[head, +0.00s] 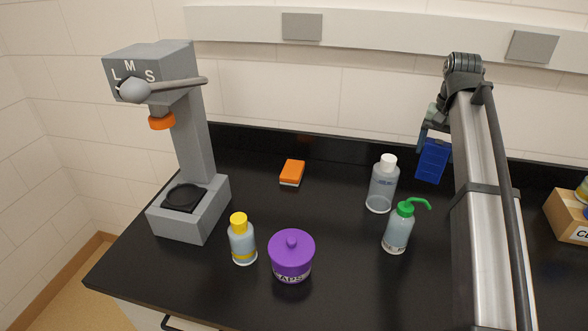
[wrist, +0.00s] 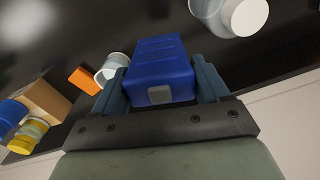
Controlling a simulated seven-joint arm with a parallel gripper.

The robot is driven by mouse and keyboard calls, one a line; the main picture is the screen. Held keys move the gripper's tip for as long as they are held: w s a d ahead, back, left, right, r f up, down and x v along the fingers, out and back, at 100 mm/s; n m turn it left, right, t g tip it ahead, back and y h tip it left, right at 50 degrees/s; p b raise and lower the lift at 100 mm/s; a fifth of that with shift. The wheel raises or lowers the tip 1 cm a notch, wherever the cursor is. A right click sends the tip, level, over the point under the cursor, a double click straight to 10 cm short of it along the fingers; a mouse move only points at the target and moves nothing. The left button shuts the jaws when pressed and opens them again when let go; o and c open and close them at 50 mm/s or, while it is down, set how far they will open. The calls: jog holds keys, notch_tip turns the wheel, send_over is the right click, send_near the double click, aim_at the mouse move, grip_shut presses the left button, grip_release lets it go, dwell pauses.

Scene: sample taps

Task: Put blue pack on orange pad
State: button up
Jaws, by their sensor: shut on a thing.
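The blue pack (head: 432,161) hangs upright in my gripper (head: 434,142), above the back right of the black bench. In the wrist view the pack (wrist: 160,70) sits between both fingers (wrist: 165,85), which touch its sides. A flat orange piece (wrist: 85,80) lies near a cardboard box in the wrist view, apart from the pack; it looks like the orange pad. In the head view my arm seems to hide that spot. An orange sponge-like block with a pale underside (head: 292,171) lies at the back middle of the bench.
A clear white-capped bottle (head: 382,186) and a green-topped wash bottle (head: 398,229) stand left of my arm. A white cylindrical container (wrist: 112,68) stands beside the orange piece. The cardboard box (head: 570,215) is at right. A purple jar (head: 291,258), yellow-capped bottle (head: 242,241) and grey stand (head: 190,150) are further left.

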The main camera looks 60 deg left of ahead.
jog(key=w+a+r, duration=0.1)
jog(key=a+r, duration=0.1)
jog(key=a, duration=0.6)
jog(key=s+a+n, duration=0.1)
jog(key=s+a, duration=0.5)
jog(key=a, duration=0.3)
jog(key=s+a+n, duration=0.1)
jog(key=s+a, duration=0.4)
jog(key=a, duration=0.4)
jog(key=s+a+f+n, duration=0.1)
jog(key=s+a, duration=0.3)
jog(key=s, duration=0.2)
jog(key=s+a+f, duration=0.1)
jog(key=s+a, duration=0.2)
jog(key=s, duration=0.3)
notch_tip(320, 180, down, 8)
jog(key=shift+a+f, duration=0.15)
jog(key=shift+f, duration=0.05)
jog(key=shift+f, duration=0.15)
jog(key=o, duration=1.2)
